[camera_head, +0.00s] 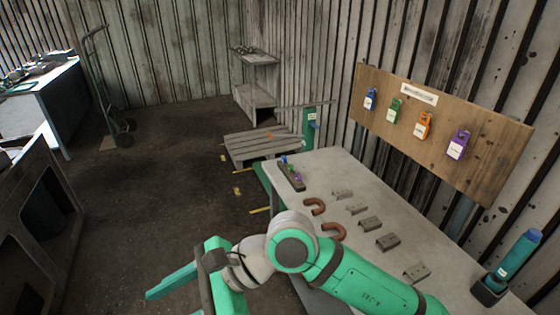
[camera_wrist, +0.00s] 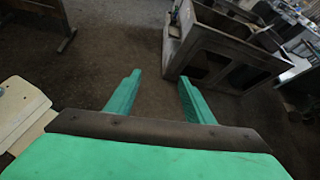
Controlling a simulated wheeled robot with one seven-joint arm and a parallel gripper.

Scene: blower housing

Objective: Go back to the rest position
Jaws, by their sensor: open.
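My gripper (camera_head: 180,282) is at the lower middle of the head view, left of the work table (camera_head: 432,232) and out over the dark floor. In the wrist view my gripper (camera_wrist: 157,92) shows two green fingers spread apart with only floor between them. It is open and empty. My green and white arm reaches across the near end of the table from the lower right.
The table holds several grey brackets (camera_head: 370,223), two brown U-shaped pieces (camera_head: 333,231) and a blue-green bottle (camera_head: 519,256). Padlocks hang on a wooden board (camera_head: 480,155). A dark metal housing (camera_head: 35,215) stands at left, also in the wrist view (camera_wrist: 225,45). A pallet (camera_head: 262,146) lies behind. Floor between is clear.

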